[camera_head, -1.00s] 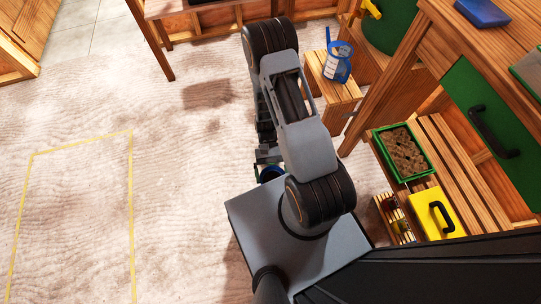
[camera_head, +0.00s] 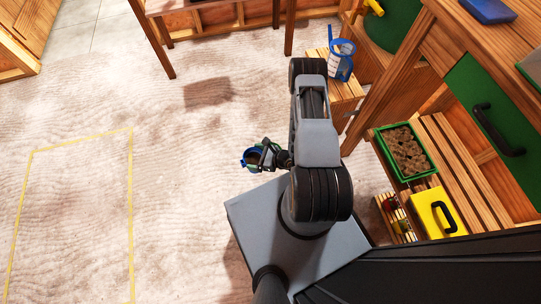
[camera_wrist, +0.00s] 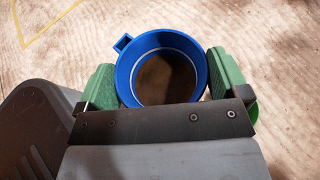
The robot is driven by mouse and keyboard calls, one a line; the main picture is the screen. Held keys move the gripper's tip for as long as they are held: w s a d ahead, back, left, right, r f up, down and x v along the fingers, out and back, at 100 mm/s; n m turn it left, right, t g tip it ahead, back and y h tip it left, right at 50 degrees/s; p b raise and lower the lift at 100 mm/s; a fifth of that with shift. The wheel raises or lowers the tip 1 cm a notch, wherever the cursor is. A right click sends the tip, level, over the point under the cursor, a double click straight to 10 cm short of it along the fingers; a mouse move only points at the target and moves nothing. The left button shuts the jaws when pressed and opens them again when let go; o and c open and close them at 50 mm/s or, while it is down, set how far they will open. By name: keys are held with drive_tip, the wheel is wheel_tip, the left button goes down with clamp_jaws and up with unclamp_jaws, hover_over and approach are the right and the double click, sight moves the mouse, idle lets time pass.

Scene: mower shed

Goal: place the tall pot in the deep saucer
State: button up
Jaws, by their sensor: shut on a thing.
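My gripper (camera_head: 264,156) is shut on a round blue pot (camera_wrist: 189,46), held between its green finger pads. The pot has a thick blue rim, a pale ring inside it, a brownish interior and a small square tab at upper left. In the head view this blue pot (camera_head: 248,154) is at the end of my arm, over the pale floor. Its height is hard to judge from above. I cannot identify a deep saucer in either view. A small green curved edge (camera_wrist: 253,112) shows beside the right finger, its owner unclear.
A blue jug (camera_head: 341,64) stands on a wooden stool (camera_head: 346,88). A green tray of brown matter (camera_head: 404,152) and a yellow box (camera_head: 432,214) are on the slatted shelf at right. Yellow floor lines (camera_head: 131,200) mark a clear area at left.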

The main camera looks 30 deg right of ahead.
drive_tip(key=w+d+f+m+t+h+b, duration=0.1)
drive_tip(key=w+d+f+b, duration=0.4)
drive_tip(key=f, duration=0.3)
drive_tip(key=w+d+f+m+t+h+b, duration=0.1)
drive_tip(key=w+d+f+b, duration=0.3)
drive_tip(key=d+f, duration=0.3)
drive_tip(key=shift+w+d+f+m+b, duration=0.2)
drive_tip(key=shift+w+f+m+b, duration=0.15)
drive_tip(key=shift+f, duration=0.3)
drive_tip(key=shift+f, duration=0.1)
